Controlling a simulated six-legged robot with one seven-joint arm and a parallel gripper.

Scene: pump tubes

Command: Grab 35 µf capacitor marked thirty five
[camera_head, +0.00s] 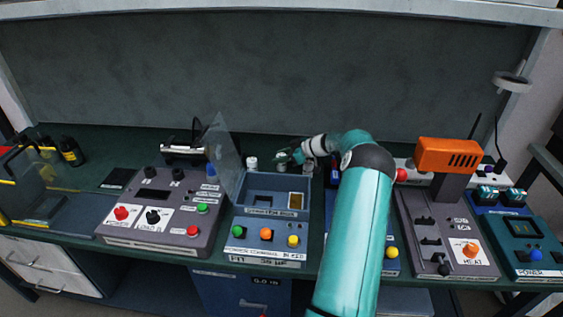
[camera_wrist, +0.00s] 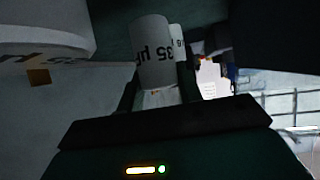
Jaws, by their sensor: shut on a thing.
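My gripper (camera_head: 284,158) is at the back of the bench, just behind and right of the blue machine with the open clear lid. In the wrist view, my gripper (camera_wrist: 158,97) is shut on a white cylindrical capacitor (camera_wrist: 153,42). In the head view, the held capacitor is too small to make out clearly.
A small white cylinder (camera_head: 252,163) stands behind the blue machine (camera_head: 265,225), left of my gripper. The clear lid (camera_head: 223,155) stands up left of it. A grey control box (camera_head: 165,215) is left; a grey panel (camera_head: 445,235) with an orange device (camera_head: 447,154) is right.

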